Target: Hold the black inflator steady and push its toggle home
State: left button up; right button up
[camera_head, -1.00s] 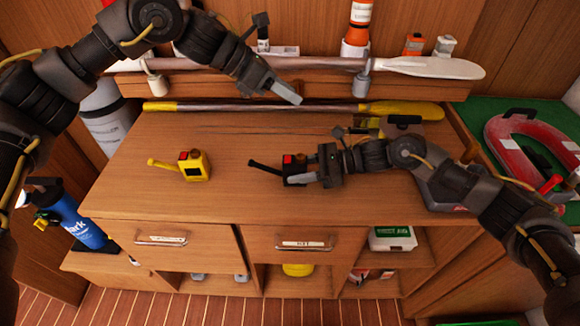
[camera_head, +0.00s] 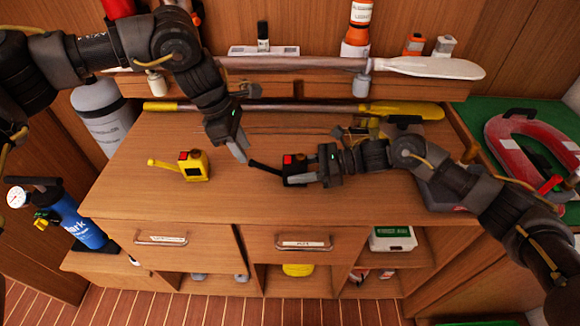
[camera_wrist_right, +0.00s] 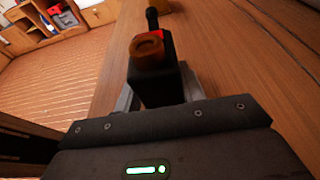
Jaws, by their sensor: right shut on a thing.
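The black inflator (camera_head: 293,168) stands on the wooden counter top with a red patch on its top and a thin black nozzle pointing left. In the right wrist view the inflator (camera_wrist_right: 158,88) is upright close ahead, with an orange-red toggle piece (camera_wrist_right: 150,48) on top. My right gripper (camera_head: 308,170) is shut on the inflator from the right. My left gripper (camera_head: 240,154) points down, left of the inflator and near the nozzle's tip; its fingers show as one narrow wedge with no gap and hold nothing. I cannot tell whether it touches the nozzle.
A yellow inflator (camera_head: 193,166) stands to the left on the counter. A yellow-ended paddle (camera_head: 400,109) lies along the counter's back, and a white-bladed one (camera_head: 430,68) lies on the shelf behind. A red horseshoe-shaped item (camera_head: 530,145) lies on the green surface at right. The front counter is bare.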

aim_at(252, 161)
pick_arm(q)
jog(key=shift+x, duration=3.15)
jog(key=shift+c, duration=0.3)
jog(key=c, duration=0.5)
jog(key=shift+d+r, duration=0.1)
